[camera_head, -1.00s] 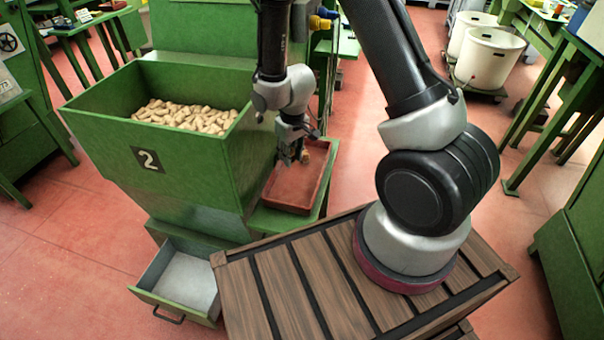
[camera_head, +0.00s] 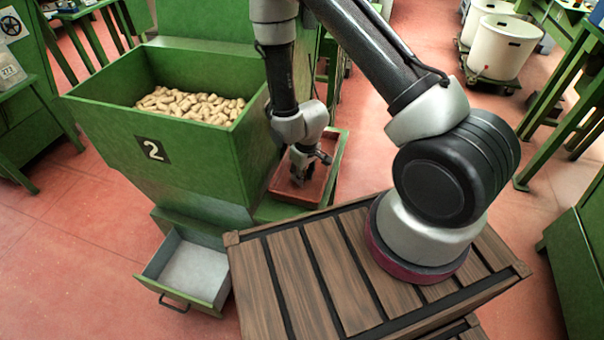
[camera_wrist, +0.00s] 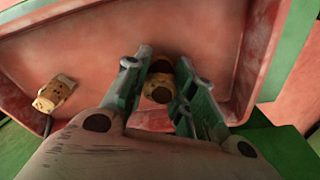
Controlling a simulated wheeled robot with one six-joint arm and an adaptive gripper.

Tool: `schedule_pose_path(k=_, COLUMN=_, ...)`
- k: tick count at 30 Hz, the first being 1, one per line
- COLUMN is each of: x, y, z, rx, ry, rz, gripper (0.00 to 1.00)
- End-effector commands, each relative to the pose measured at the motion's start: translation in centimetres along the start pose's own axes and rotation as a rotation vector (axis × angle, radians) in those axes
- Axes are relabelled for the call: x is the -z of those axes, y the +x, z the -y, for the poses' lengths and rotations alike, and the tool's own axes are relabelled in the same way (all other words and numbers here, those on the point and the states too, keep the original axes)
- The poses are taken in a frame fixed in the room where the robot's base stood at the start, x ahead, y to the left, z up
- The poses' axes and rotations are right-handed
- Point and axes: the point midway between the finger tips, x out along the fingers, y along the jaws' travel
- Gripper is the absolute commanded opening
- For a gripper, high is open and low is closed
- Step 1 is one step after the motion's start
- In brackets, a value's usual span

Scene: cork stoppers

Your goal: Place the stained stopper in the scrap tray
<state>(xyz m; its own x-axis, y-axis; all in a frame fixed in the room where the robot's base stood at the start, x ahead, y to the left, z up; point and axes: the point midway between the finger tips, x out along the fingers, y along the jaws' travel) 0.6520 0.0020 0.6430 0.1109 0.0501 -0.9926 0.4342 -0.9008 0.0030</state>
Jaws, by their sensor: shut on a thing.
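My gripper (camera_wrist: 161,62) is shut on a cork stopper (camera_wrist: 158,92) with a dark stain on it, held between the two fingertips in the wrist view. In the head view my gripper (camera_head: 300,176) points down inside the red scrap tray (camera_head: 329,183), and the stopper is hidden there. The tray also shows in the wrist view (camera_wrist: 100,50), its floor behind the stopper. I cannot tell whether the stopper touches the floor. Another cork (camera_wrist: 54,94), light with small dark specks, lies in the tray to the left, apart from my gripper.
A green hopper (camera_head: 205,160) marked 2, full of pale corks (camera_head: 190,104), stands left of the tray. An open grey drawer (camera_head: 193,270) juts out below it. A slatted wooden surface (camera_head: 300,275) lies in front. White tubs (camera_head: 500,45) stand at the back right.

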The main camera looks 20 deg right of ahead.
Motion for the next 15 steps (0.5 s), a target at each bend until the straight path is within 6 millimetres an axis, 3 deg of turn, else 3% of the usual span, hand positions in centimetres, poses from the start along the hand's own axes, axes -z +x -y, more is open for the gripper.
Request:
schedule_pose_path(k=5, x=-0.06, y=0.26, z=0.00, rx=0.000, ry=0.000, rz=0.001, gripper=0.17)
schedule_pose_path(k=6, x=-0.04, y=0.24, z=0.00, rx=0.000, ry=0.000, rz=0.000, gripper=0.31)
schedule_pose_path(k=9, x=-0.04, y=0.22, z=0.00, rx=0.000, ry=0.000, rz=0.000, gripper=0.47)
schedule_pose_path(k=15, x=-0.04, y=0.21, z=0.00, rx=0.000, ry=0.000, rz=0.001, gripper=0.47)
